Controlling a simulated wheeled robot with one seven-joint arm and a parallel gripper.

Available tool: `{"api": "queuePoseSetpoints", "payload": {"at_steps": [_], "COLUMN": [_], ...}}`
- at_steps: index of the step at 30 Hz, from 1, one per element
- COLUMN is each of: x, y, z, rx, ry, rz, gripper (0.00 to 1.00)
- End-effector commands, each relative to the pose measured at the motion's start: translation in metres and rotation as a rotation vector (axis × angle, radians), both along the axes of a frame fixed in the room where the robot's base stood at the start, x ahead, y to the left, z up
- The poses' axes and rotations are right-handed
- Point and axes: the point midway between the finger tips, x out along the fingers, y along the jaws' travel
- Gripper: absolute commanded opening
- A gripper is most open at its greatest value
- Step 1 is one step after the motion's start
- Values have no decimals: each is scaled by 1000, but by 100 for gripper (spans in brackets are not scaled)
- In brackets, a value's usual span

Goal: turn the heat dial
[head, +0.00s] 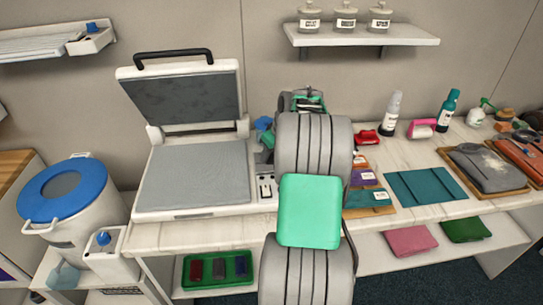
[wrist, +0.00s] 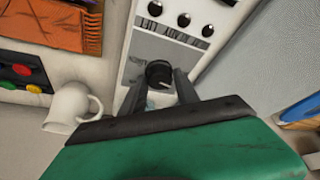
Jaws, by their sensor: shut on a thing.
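The heat dial (wrist: 158,73) is a round black knob on the pale control panel (wrist: 137,42), seen in the wrist view. My gripper (wrist: 160,80) has one dark finger on each side of the dial and is shut on it. In the head view the heat press (head: 195,178) stands on the counter with its lid (head: 188,98) raised. A strip of its control panel (head: 265,188) shows at its right side. My own arm hides the fingers and the dial in the head view.
Several small knobs (wrist: 183,19) sit above the dial. A teal folded cloth (head: 430,186) lies right of my arm.

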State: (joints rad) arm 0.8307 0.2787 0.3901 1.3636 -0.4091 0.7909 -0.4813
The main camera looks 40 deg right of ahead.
Motion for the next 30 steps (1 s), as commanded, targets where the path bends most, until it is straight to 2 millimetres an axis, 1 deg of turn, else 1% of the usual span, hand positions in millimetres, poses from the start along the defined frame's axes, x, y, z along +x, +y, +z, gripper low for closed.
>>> {"api": "queuePoseSetpoints", "payload": {"at_steps": [6, 18, 24, 30], "x": [0, 2, 2, 2], "y": [2, 4, 4, 4], "z": [-3, -2, -1, -1], "rx": [-1, 0, 0, -1], "ry": [-1, -1, 0, 0], "rz": [-190, -559, -703, -798], "gripper": [0, 0, 0, 0]}}
